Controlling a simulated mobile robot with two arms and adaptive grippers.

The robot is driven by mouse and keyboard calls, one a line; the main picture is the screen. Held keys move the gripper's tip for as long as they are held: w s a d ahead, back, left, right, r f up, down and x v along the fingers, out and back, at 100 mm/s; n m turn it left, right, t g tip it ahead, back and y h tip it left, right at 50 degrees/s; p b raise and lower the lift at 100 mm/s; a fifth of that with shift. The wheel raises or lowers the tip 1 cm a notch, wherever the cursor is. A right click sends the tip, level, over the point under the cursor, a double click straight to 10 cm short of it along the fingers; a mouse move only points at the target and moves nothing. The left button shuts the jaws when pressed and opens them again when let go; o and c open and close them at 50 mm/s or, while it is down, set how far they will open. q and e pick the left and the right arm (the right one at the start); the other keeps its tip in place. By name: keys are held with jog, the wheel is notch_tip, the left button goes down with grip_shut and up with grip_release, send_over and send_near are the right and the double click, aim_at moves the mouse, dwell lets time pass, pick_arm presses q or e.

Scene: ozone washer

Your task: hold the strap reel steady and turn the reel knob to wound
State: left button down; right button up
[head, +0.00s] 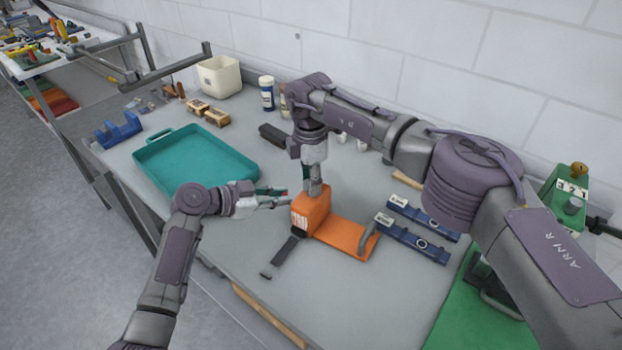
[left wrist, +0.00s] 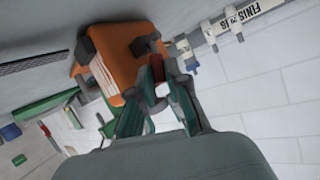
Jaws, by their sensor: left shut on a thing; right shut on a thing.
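The strap reel (head: 312,211) is an orange block with a white-and-black striped face, on an orange base plate (head: 345,237) on the bench. A dark strap (head: 288,247) trails from it toward the front. My left gripper (head: 286,197) reaches in from the left and is shut on the reel's side. The reel's orange body (left wrist: 118,52) is close against the finger pads in the left wrist view, where my left gripper (left wrist: 160,78) also shows. My right gripper (head: 313,188) points straight down onto the reel's top, shut on the reel knob, which its fingers mostly hide.
A teal tray (head: 142,153) lies at the left. Two blue holders (head: 412,238) with white labels and a green mat (head: 450,325) lie to the right. A white bin (head: 220,76) and bottles stand along the wall.

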jog(key=m, duration=0.5)
jog(key=shift+m, duration=0.3)
jog(key=m, duration=0.5)
dwell(0.4)
jog(key=o, duration=1.1)
jog(key=shift+o, duration=0.2)
notch_tip(320, 180, up, 12)
